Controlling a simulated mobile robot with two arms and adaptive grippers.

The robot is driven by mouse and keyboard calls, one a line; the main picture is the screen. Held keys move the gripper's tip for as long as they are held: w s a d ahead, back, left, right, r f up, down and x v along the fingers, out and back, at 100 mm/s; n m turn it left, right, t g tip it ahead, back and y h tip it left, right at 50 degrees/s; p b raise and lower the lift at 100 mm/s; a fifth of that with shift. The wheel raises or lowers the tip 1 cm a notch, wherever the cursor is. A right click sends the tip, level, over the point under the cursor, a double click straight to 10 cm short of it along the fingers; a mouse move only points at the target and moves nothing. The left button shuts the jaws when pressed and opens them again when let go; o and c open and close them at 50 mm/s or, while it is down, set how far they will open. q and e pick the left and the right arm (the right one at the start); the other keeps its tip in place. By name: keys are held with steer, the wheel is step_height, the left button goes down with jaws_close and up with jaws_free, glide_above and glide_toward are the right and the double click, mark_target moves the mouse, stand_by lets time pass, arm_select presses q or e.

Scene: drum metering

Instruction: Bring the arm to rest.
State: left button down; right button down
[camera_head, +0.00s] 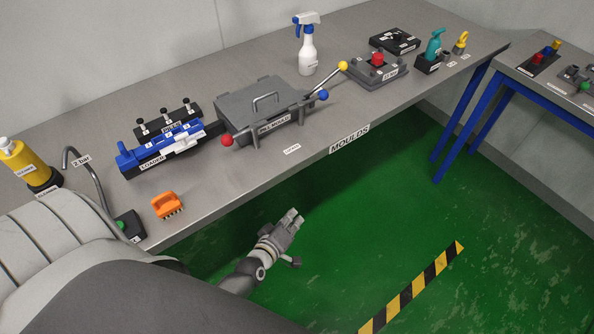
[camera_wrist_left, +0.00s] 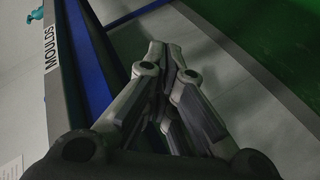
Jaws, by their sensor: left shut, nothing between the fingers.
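My left gripper (camera_head: 291,219) is in front of the bench's front edge, over the green floor, apart from everything on the bench. Its fingers are together with nothing between them. In the left wrist view the closed fingers (camera_wrist_left: 165,62) point toward the bench side and the pale wall. My left arm comes in from the lower left and partly covers the near end of the bench. My right gripper does not show.
The metal bench (camera_head: 245,190) carries a blue loader (camera_head: 165,150), a grey mould (camera_head: 262,108), an orange brush (camera_head: 166,205), a spray bottle (camera_head: 307,50) and a yellow bottle (camera_head: 24,163). A second table (camera_head: 545,90) stands right. The green floor (camera_head: 350,215) is clear around the gripper.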

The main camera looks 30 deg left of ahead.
arm_select(q)
steer(key=s+d+f+m+g+h, duration=0.1)
steer(key=s+d+f+m+g, duration=0.2)
steer(key=s+f, duration=0.5)
steer(key=s+f+m+g, duration=0.35)
steer(key=s+f, duration=0.35)
steer(key=f, duration=0.4)
steer(key=s+a+f+m+g, duration=0.1)
steer(key=s+f+m+g, duration=0.2)
steer(key=s, duration=0.7)
steer(key=s+f+m+g, duration=0.3)
steer(key=s+f+m, duration=0.2)
steer(key=s, duration=0.6)
steer(key=shift+s+a+f+y, duration=0.25)
steer(key=shift+a+f+y, duration=0.1)
steer(key=shift+f, duration=0.55)
